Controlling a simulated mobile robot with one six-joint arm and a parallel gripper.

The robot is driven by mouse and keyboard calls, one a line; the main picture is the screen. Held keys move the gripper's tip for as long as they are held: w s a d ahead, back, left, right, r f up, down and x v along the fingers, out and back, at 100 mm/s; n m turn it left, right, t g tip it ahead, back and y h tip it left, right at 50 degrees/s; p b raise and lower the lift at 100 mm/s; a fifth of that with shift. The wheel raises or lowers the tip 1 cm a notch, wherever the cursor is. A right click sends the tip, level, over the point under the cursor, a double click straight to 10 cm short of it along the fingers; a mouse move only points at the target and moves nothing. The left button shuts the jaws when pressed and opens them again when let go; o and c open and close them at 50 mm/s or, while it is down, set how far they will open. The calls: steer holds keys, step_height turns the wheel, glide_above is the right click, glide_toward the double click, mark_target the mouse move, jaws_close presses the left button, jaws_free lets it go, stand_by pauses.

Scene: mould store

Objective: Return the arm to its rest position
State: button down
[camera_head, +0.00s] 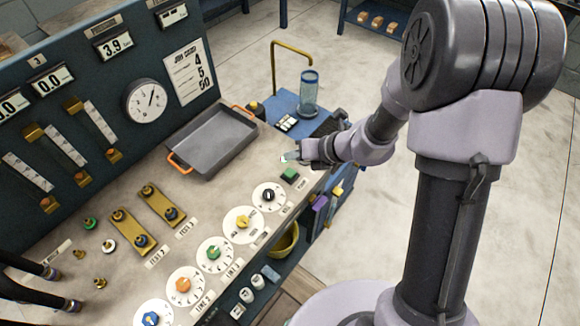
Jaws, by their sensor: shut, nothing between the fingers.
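My gripper (291,156) is at the end of my arm, shut and empty. It is above the right edge of the control bench, close to a green button (289,175) and right of the grey tray. My arm reaches in from the right side of the picture and bends down toward the bench. The fingertips are small in this view, and I cannot tell whether they touch anything.
The bench holds a grey tray (213,140) with orange handles and a row of dials, including one with a yellow knob (242,222). A gauge panel (75,95) stands behind. A blue cart with a glass cylinder (309,92) is beyond my gripper. Floor (400,240) is clear at right.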

steer(key=shift+r+p, duration=0.45)
steer(key=shift+r, duration=0.45)
steer(key=s+r+n+g+b, duration=0.1)
steer(key=s+r+n+b, duration=0.2)
steer(key=s+r+n, duration=1)
steer(key=s+d+r+n+t+h+b, duration=0.1)
steer(key=s+d+r+n+h, duration=0.3)
steer(key=s+d+n, duration=0.5)
steer(key=n+t+h, duration=0.1)
steer(key=n, duration=0.6)
steer(key=shift+s+d+h, duration=0.15)
steer(key=shift+s+h, duration=0.15)
steer(key=shift+h, duration=0.1)
